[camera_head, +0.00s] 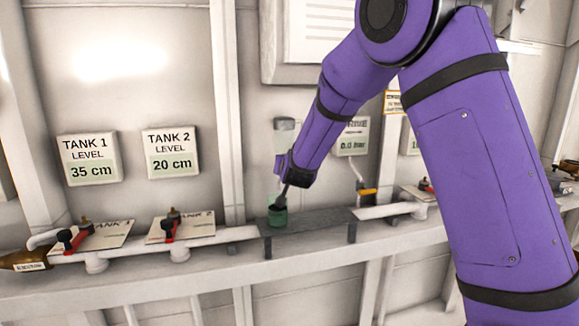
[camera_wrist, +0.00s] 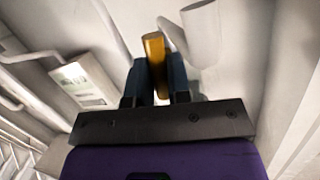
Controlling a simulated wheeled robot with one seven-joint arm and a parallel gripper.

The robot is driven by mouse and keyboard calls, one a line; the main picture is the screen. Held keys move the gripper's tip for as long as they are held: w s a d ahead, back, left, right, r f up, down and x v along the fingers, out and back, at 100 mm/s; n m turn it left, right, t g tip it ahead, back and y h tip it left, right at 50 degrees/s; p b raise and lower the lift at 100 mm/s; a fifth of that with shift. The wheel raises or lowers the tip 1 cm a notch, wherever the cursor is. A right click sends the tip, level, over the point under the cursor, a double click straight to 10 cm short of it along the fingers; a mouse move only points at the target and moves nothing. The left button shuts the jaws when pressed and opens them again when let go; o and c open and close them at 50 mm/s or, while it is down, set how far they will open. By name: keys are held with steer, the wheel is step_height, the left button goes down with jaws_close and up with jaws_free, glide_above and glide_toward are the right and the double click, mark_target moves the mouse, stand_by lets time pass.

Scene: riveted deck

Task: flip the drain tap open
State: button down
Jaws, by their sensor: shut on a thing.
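My gripper (camera_head: 283,194) reaches down to a greenish clear bowl (camera_head: 277,216) above the grey bracket in the head view. In the wrist view the dark fingers of my gripper (camera_wrist: 157,62) are shut on a yellow tap lever (camera_wrist: 153,46), which stands up between them. A pale cylinder (camera_wrist: 201,30) is just right of the lever. In the head view my gripper and forearm hide the held lever. The tap's body and how far the lever is turned cannot be made out.
Two red-handled valves (camera_head: 74,238) (camera_head: 169,226) sit on the white pipe at left. Tank level signs (camera_head: 90,158) (camera_head: 170,153) are on the wall. A ledge (camera_head: 200,285) runs below.

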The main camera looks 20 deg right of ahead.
steer(key=shift+n+h, duration=0.3)
steer(key=shift+n, duration=0.6)
steer(key=c, duration=1.4)
jaws_free()
steer(key=shift+o, duration=0.2)
steer(key=shift+a, duration=0.1)
steer(key=v, duration=1)
steer(key=shift+s, duration=0.45)
